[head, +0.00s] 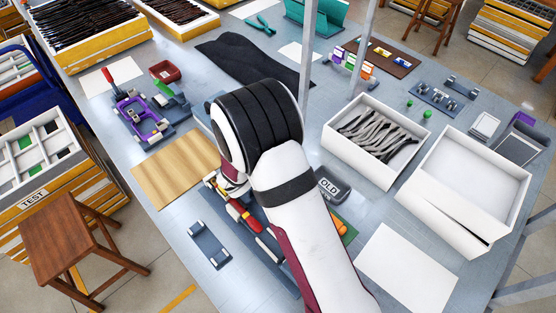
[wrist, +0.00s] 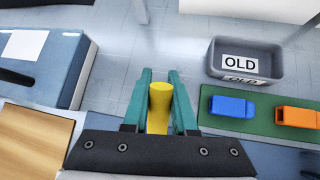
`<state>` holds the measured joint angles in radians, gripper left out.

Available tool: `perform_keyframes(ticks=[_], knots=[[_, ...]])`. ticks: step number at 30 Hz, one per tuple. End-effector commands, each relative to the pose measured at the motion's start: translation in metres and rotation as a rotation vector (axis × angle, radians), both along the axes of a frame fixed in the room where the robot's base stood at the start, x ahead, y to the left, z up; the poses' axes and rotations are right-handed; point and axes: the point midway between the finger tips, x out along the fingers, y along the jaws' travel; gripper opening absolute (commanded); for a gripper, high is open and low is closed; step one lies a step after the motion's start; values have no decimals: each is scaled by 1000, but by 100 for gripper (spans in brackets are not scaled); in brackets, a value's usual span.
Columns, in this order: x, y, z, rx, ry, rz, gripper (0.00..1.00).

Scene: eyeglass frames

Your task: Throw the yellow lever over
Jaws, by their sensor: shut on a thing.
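The yellow lever (wrist: 158,112) shows in the wrist view as a rounded yellow handle between the two teal fingers of my gripper (wrist: 160,77). The fingers are shut on it, one on each side, and its end lies near the fingertips. The lower part of the lever is hidden by the dark gripper body. In the head view my white and black arm covers the gripper and the lever. A red handle (head: 246,220) shows beside the arm there.
A grey tray marked OLD (wrist: 240,62) stands to the right, with a blue block (wrist: 232,106) and an orange block (wrist: 298,117) on a green mat. A wooden board (head: 170,175) lies to the left. White boxes (head: 470,190) and upright metal posts (head: 309,55) stand around.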

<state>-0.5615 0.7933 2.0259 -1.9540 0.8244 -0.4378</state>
Motion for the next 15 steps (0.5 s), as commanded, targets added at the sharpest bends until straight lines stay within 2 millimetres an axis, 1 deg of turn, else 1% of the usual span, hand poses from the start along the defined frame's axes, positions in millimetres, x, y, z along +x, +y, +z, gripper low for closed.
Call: perform_keyframes(ticks=[6,15], knots=[[2,-2,-7,49,50,-1,0],[2,-2,-10,70,72,1,0]])
